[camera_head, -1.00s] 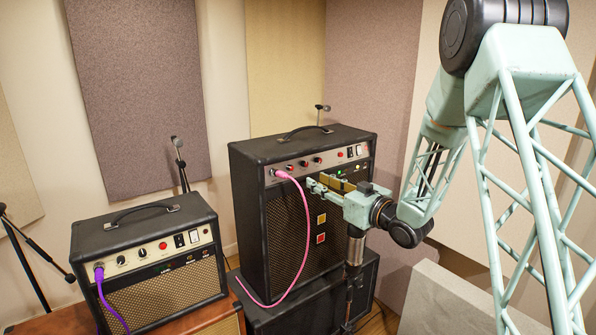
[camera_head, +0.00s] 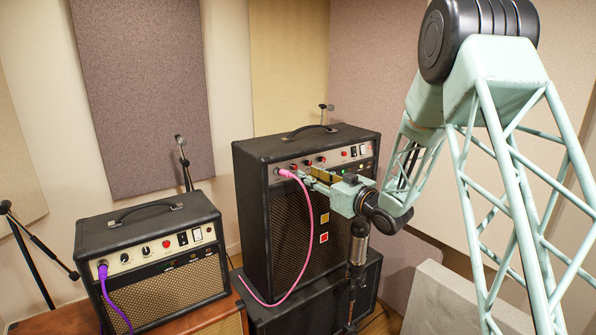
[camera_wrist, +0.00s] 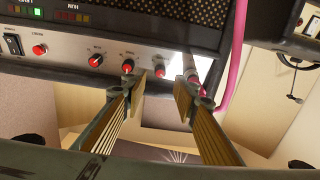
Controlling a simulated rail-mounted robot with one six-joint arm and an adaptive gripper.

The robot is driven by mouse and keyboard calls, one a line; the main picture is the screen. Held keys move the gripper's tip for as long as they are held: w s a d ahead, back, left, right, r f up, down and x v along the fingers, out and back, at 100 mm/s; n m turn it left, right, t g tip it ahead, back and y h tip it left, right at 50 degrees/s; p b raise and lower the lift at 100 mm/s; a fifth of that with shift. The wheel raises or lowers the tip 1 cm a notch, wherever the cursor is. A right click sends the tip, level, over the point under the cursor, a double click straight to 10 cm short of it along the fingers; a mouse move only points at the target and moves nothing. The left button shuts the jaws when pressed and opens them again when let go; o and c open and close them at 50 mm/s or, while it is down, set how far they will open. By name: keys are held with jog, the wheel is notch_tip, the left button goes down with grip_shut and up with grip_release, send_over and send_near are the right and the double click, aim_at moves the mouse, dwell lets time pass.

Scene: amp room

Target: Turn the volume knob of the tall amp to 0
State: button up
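The tall amp (camera_head: 252,200) is black with a silver control panel and stands upright at the middle. In the wrist view the panel (camera_wrist: 65,50) carries red-capped knobs: a left one (camera_wrist: 95,60), a middle one (camera_wrist: 128,66) and a right one (camera_wrist: 160,71), nearest the pink plug. Their labels are too blurred to tell which is volume. My gripper (camera_head: 306,178) is at the panel's left part, in front of or just below the knobs. In the wrist view my gripper (camera_wrist: 163,94) is open and empty, its fingertips apart near the right knob.
A pink cable (camera_head: 309,215) is plugged into the panel's left end and hangs close to my fingers. A microphone on a stand (camera_head: 359,240) stands below my wrist. A smaller amp (camera_head: 150,260) with a purple cable (camera_head: 110,305) is at left.

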aim_at(295, 167)
jog(key=shift+x, duration=3.5)
jog(key=shift+c, duration=0.9)
jog(key=c, duration=0.7)
